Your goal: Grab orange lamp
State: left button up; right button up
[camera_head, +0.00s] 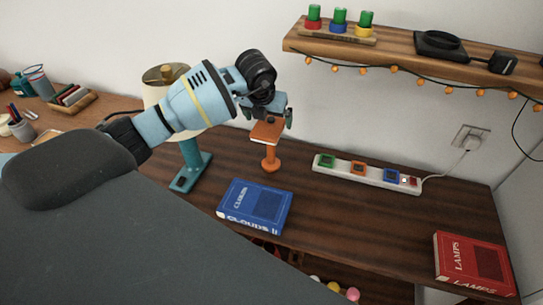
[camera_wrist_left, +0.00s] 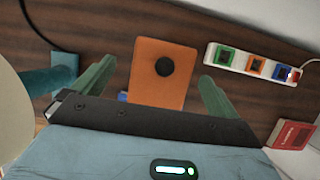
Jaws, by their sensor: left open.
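The orange lamp (camera_head: 270,157) stands upright on the dark wooden desk, with a round foot, a short stem and a flat square head. In the left wrist view its orange top (camera_wrist_left: 150,80) with a black round knob shows between my fingers. My left gripper (camera_head: 268,117) is open just above and around the lamp's head, pointing down at it. Its two green fingers (camera_wrist_left: 157,88) are spread on either side of the orange head with gaps; I cannot tell exactly how deep they reach. My right gripper is not in view.
A teal lamp (camera_head: 193,166) with a cream shade stands close left. A blue book (camera_head: 255,205) lies in front. A white power strip (camera_head: 368,173) and red book (camera_head: 473,262) are to the right. A wall shelf (camera_head: 400,52) with hanging lights is above right.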

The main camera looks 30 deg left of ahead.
pick_arm(q)
jog(key=shift+w+f, duration=0.2)
jog(key=shift+f, duration=0.4)
send_over(269, 150)
jog(key=w, duration=0.2)
jog(key=f, duration=0.4)
jog(key=shift+s+f, duration=0.2)
jog(key=shift+f, duration=0.1)
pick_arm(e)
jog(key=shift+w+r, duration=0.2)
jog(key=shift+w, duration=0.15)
pick_arm(q)
jog(key=shift+r, duration=0.1)
jog(key=c, duration=1.6)
jog(key=shift+a, duration=0.1)
jog(key=shift+c, duration=0.2)
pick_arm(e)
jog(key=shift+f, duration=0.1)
pick_arm(q)
jog(key=shift+r, duration=0.15)
